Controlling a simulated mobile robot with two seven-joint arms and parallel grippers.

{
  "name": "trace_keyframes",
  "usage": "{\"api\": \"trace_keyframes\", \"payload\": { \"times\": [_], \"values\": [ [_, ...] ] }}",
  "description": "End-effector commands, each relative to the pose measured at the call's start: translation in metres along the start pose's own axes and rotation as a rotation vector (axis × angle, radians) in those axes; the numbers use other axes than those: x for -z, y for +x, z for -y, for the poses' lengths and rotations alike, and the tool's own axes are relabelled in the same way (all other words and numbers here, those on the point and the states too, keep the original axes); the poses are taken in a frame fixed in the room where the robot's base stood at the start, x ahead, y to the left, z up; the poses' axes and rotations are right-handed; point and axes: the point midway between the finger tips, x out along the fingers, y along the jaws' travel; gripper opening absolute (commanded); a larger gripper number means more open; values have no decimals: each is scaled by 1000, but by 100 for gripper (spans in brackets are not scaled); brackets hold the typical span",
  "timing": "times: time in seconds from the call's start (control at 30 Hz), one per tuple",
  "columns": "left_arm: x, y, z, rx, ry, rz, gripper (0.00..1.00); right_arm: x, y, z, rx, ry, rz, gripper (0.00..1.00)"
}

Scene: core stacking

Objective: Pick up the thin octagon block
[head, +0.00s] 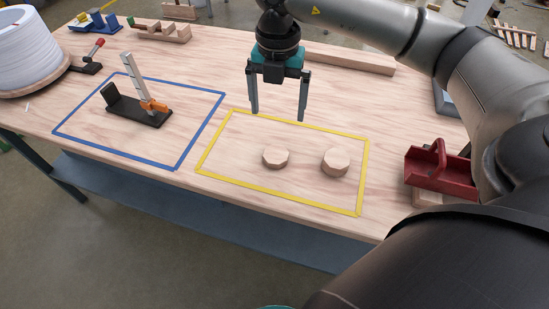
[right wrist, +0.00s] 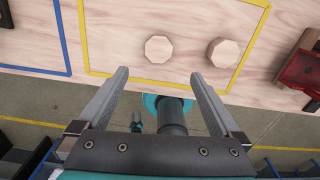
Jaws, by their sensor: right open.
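The thin octagon block (head: 275,158), pale wood, lies flat in the left part of the yellow-outlined area. It also shows in the right wrist view (right wrist: 158,50). A thicker octagon block (head: 335,162) lies to its right, apart from it, and shows in the right wrist view (right wrist: 223,53). My right gripper (head: 278,116) is open and empty, pointing down above the table near the yellow outline's far edge. In the right wrist view its fingers (right wrist: 160,74) are spread wide, with the thin block beyond their tips. My left gripper does not show.
A blue outline (head: 203,125) to the left holds a black stand (head: 138,113) with an upright scale. A red tray (head: 440,178) stands right of the yellow outline (head: 283,192). A long wooden bar (head: 350,62) lies behind the gripper. The table around the two blocks is clear.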

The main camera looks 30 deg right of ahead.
Motion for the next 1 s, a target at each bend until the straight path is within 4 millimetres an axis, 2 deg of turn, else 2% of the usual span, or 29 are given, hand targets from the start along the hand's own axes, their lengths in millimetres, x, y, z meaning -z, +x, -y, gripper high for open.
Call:
{"api": "trace_keyframes", "payload": {
  "times": [0.1,0.3,0.5,0.7,1.0],
  "values": [
    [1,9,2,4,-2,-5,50,1,29,1,4,-1,-5,100],
    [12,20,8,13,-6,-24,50,2,69,0,1,-2,-4,100],
    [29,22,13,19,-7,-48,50,2,86,-1,-1,-3,-3,100],
    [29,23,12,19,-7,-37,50,4,96,-1,0,-3,-4,100],
    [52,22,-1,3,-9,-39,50,9,129,-3,-1,-3,-5,100]
  ]
}}
